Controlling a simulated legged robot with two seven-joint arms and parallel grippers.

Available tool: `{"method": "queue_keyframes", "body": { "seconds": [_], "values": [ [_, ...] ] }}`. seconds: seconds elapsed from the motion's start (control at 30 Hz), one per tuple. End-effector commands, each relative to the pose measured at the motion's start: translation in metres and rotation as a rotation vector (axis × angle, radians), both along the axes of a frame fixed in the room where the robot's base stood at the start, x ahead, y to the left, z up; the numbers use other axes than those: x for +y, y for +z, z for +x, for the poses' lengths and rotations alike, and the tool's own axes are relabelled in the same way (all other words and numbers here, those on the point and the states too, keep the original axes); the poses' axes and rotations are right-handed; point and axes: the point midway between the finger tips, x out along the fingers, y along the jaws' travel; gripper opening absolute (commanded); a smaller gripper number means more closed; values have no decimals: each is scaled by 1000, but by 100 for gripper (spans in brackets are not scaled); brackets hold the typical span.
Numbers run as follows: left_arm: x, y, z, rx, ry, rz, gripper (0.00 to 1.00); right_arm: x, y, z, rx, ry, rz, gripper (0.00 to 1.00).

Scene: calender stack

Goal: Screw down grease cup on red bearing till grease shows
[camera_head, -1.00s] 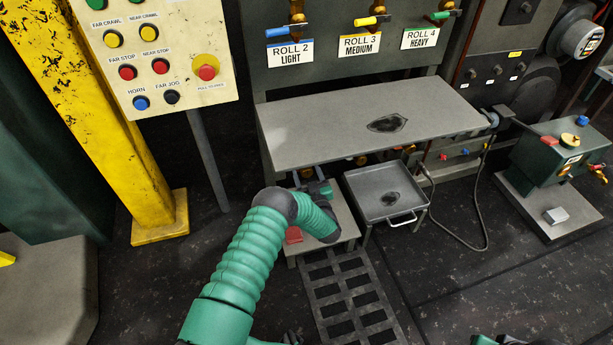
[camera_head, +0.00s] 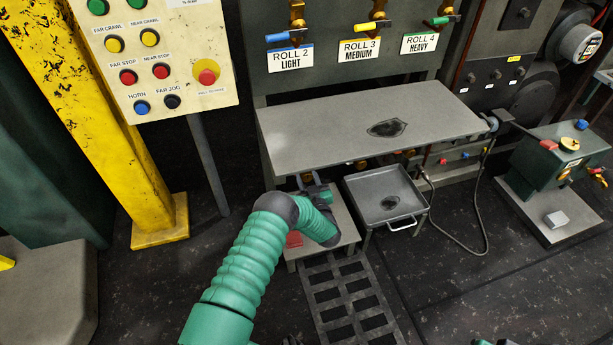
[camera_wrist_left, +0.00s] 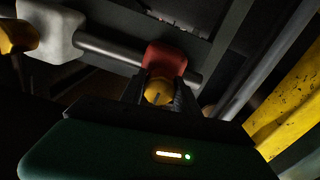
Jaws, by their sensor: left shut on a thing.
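The red bearing (camera_wrist_left: 165,58) shows in the left wrist view, on a grey shaft in dim light. A brass-yellow grease cup (camera_wrist_left: 158,92) with a dark slot or mark stands out from it towards me. My left gripper (camera_wrist_left: 160,97) is shut on the cup, one dark finger on each side of it. No grease can be made out around the cup. In the head view my left gripper (camera_head: 314,186) reaches under the front edge of the bench, and the bearing and cup are hidden there.
The grey bench top (camera_head: 330,125) overhangs my left gripper. A grey tray (camera_head: 370,190) with a dark patch stands right of my wrist. A low stand with a red block (camera_head: 294,239) lies below it. A yellow post (camera_head: 160,200) is at the left.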

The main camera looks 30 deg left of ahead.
Motion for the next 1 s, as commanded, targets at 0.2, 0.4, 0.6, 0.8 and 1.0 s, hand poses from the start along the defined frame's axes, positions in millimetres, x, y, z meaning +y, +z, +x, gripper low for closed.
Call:
{"method": "queue_keyframes", "body": {
  "seconds": [0.2,0.4,0.6,0.8,1.0],
  "values": [
    [-1,1,0,82,-2,71,0,0,7,0,0,0,0,36],
    [-1,1,0,201,-3,172,0,0,12,0,0,0,0,36],
    [-1,0,0,321,-3,274,0,0,15,0,0,0,0,36],
    [-1,0,0,418,-3,356,0,0,16,0,0,0,0,36],
    [-1,0,0,480,-5,408,0,0,17,0,0,0,0,36]
  ]
}}
